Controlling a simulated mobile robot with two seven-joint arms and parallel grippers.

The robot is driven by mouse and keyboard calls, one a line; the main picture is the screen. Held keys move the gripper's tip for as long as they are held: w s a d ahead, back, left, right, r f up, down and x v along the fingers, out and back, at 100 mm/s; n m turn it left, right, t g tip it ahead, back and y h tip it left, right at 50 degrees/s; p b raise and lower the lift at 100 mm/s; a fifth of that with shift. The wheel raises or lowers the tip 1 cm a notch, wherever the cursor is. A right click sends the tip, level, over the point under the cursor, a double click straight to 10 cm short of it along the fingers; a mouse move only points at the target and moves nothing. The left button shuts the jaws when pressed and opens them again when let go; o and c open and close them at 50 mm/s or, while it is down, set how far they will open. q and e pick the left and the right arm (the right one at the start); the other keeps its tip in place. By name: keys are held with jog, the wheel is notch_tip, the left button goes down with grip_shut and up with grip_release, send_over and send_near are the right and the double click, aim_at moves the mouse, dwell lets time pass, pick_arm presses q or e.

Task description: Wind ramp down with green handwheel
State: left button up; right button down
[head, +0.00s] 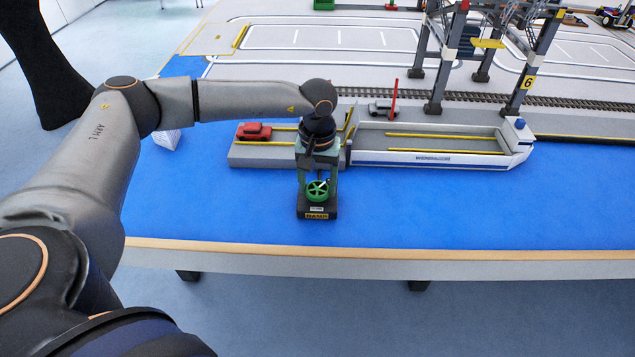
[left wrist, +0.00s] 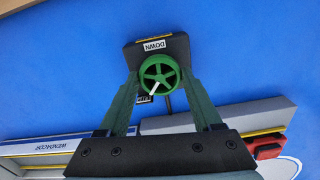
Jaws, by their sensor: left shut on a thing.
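The green handwheel (head: 317,190) sits on a small black box (head: 317,213) with a yellow label, on the blue surface near the front. In the left wrist view the wheel (left wrist: 158,74) has spokes and a white mark, and a label reading DOWN lies beside it. My left gripper (head: 318,183) comes from above and is shut on the wheel, one finger on each side. The ramp (head: 350,127) seems to be the raised grey and yellow flap between the grey quay and the white boat; my wrist partly hides this area. My right gripper is out of view.
A red car (head: 254,131) stands on the grey quay (head: 245,160) left of my wrist. The boat (head: 430,157) lies to the right. Behind it are a grey car (head: 382,108), a red post (head: 394,98) and crane legs (head: 437,90). The blue surface in front is clear.

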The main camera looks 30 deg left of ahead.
pick_arm(q)
jog(key=c, duration=0.5)
